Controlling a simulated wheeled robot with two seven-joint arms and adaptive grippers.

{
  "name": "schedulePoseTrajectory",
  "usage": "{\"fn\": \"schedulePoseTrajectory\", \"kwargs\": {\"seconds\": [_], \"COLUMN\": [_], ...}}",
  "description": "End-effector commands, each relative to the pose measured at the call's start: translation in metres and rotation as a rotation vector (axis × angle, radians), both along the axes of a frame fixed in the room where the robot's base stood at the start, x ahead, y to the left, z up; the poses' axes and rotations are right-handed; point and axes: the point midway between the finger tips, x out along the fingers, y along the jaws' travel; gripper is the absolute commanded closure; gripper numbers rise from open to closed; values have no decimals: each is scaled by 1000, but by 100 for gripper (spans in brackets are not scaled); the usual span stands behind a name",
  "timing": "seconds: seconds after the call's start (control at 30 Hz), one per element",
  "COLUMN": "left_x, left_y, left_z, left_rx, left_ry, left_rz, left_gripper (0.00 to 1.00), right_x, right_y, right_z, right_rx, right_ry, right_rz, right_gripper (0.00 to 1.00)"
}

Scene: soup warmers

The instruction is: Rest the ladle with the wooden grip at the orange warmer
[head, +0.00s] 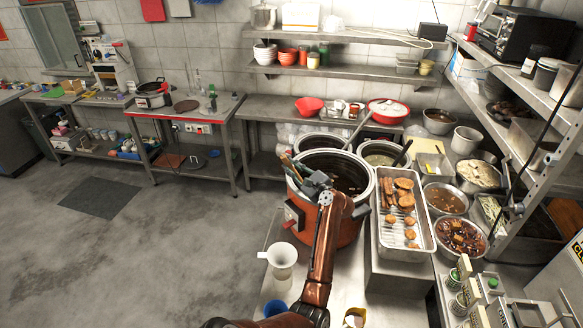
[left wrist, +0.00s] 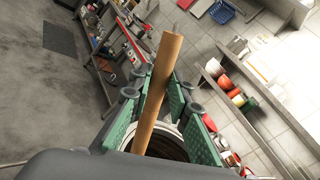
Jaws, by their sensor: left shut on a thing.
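The orange warmer (head: 350,230) stands at the front of the steel counter, a round pot with a pale rim, open at the top with dark contents inside. My left gripper (head: 312,182) is over the left part of its rim and opening. It is shut on the wooden grip of the ladle (left wrist: 160,90), which runs lengthwise between the green finger pads in the left wrist view. In the head view the grip (head: 290,165) sticks out up and left of the fingers. The ladle's bowl is hidden. My right gripper is not in view.
A tray of fried food (head: 411,245) is right of the warmer. Two more pots, one a pale-soup pot (head: 380,159), stand behind. A white cup (head: 282,258) is at the front left. Shelving (head: 535,150) bounds the right side; floor at left is open.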

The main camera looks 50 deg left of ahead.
Motion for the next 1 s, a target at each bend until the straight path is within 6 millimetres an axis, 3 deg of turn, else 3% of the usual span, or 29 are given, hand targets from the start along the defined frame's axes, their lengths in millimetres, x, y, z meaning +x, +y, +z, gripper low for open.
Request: {"fn": "schedulePoseTrajectory", "kwargs": {"seconds": [0.27,0.3,0.57,0.87,1.0], "left_x": [0,0,0,0,1], "left_y": [0,0,0,-2,-16], "left_z": [-2,-1,-2,-4,-4], "left_rx": [2,2,1,-2,-2], "left_ry": [-3,-3,-1,2,1], "left_rz": [0,0,0,-1,-3], "left_gripper": [100,80,63,63,63], "right_x": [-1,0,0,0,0], "right_y": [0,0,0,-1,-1], "right_z": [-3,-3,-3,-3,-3], "right_rx": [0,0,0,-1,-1], "right_ry": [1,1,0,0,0], "right_rz": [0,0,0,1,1], "right_gripper": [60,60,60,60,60]}}
